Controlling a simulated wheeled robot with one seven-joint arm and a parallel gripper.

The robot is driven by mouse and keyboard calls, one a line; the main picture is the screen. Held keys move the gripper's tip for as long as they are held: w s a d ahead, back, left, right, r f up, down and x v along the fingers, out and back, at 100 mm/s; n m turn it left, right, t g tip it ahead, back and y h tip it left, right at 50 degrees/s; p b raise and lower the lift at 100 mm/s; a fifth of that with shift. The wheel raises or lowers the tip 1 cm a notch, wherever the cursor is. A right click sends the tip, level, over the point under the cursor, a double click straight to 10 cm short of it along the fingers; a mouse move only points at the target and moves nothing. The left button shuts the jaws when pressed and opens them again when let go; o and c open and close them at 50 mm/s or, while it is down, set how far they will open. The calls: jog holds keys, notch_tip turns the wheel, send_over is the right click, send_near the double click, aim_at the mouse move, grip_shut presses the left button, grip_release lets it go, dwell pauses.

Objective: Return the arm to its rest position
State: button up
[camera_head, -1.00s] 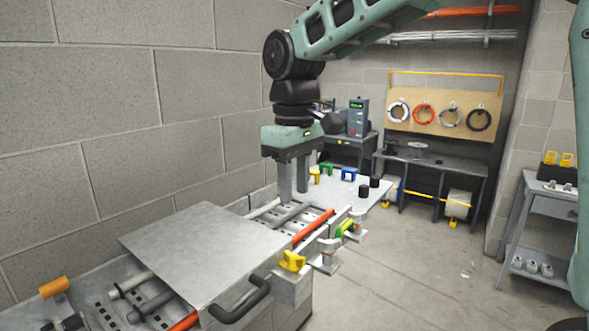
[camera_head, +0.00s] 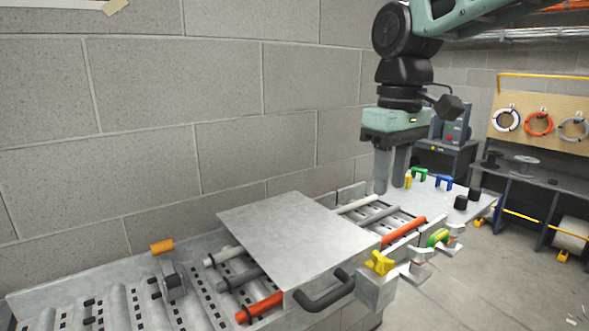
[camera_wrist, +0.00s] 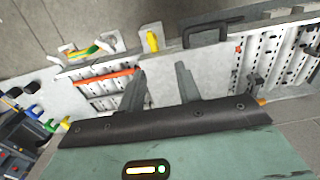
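My gripper (camera_head: 391,190) hangs pointing down over the far part of the workbench, beyond the grey cover plate (camera_head: 300,236). Its two fingers are apart with nothing between them in the wrist view (camera_wrist: 160,82). My arm reaches in from the upper right in the head view, bent at a dark joint above the gripper. Whether the fingertips touch anything below cannot be told, but they appear clear of the bench.
The cover plate has a black handle (camera_head: 325,291) and spans white, grey and orange (camera_head: 404,231) cables in slotted trunking. A yellow clamp knob (camera_head: 379,262) stands at the front edge. A block wall (camera_head: 215,160) runs behind. Open floor (camera_head: 490,285) lies to the right.

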jog(key=s+a+f+n+b, duration=0.1)
jog(key=s+a+f+b, duration=0.1)
jog(key=s+f, duration=0.9)
jog(key=s+a+f+b, duration=0.3)
jog(key=s+f, duration=0.8)
jog(key=f, duration=0.1)
jog(key=shift+a+n, duration=0.2)
jog(key=shift+n, duration=0.2)
jog(key=shift+r, duration=0.1)
